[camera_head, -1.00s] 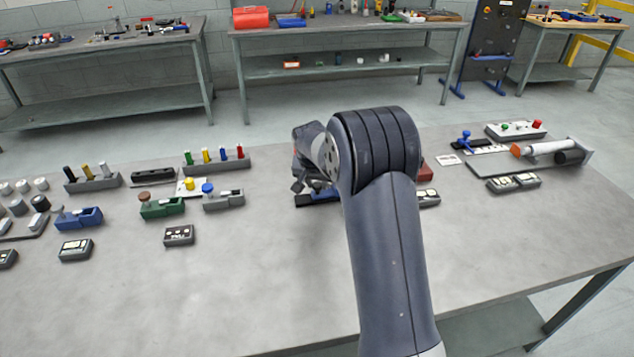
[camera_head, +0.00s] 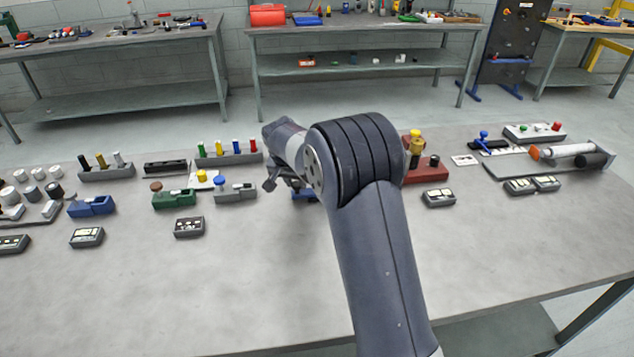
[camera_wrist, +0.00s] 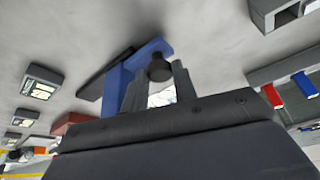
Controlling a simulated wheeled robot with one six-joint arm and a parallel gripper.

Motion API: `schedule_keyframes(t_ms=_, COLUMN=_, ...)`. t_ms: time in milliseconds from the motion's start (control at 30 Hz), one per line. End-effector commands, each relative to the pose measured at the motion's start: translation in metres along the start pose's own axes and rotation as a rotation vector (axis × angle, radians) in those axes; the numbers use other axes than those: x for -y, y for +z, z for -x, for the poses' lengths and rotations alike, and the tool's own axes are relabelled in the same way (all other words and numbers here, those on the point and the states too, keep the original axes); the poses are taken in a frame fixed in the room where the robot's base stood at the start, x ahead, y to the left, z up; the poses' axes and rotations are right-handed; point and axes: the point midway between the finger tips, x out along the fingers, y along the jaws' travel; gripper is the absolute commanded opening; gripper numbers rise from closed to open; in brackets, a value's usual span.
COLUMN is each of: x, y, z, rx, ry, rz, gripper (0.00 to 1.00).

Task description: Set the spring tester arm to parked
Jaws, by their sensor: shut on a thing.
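In the wrist view my gripper (camera_wrist: 158,88) has its two grey fingers close on either side of a black round knob (camera_wrist: 159,68). The knob stands at a blue fixture (camera_wrist: 150,48) with a long black bar (camera_wrist: 104,72) along its left side. I take this for the spring tester and its arm, but no readable label confirms it. In the head view my gripper (camera_head: 270,182) shows left of my arm, and a bit of the blue fixture (camera_head: 303,192) shows beside it. My arm hides most of the fixture and the knob there.
A red-brown block (camera_head: 425,173) with a yellow-topped post stands just right of my arm. Green (camera_head: 172,199) and grey (camera_head: 236,194) fixtures stand to the left. A white cylinder device (camera_head: 567,150) lies at the right.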

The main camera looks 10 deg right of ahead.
Motion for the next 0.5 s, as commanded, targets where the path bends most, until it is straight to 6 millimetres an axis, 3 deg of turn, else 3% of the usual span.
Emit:
schedule_keyframes(t_ms=100, x=0.0095, y=0.0035, z=0.0014, rx=-0.001, ry=0.0, rz=0.001, gripper=0.0)
schedule_keyframes(t_ms=367, x=0.0113, y=0.0041, z=0.0024, rx=-0.001, ry=-0.002, rz=-0.001, gripper=0.0)
schedule_keyframes(t_ms=400, x=0.0115, y=0.0041, z=0.0024, rx=0.0, ry=-0.003, rz=-0.001, gripper=0.28)
schedule_keyframes(t_ms=500, x=0.0113, y=0.0041, z=0.0024, rx=-0.001, ry=-0.002, rz=-0.001, gripper=0.36)
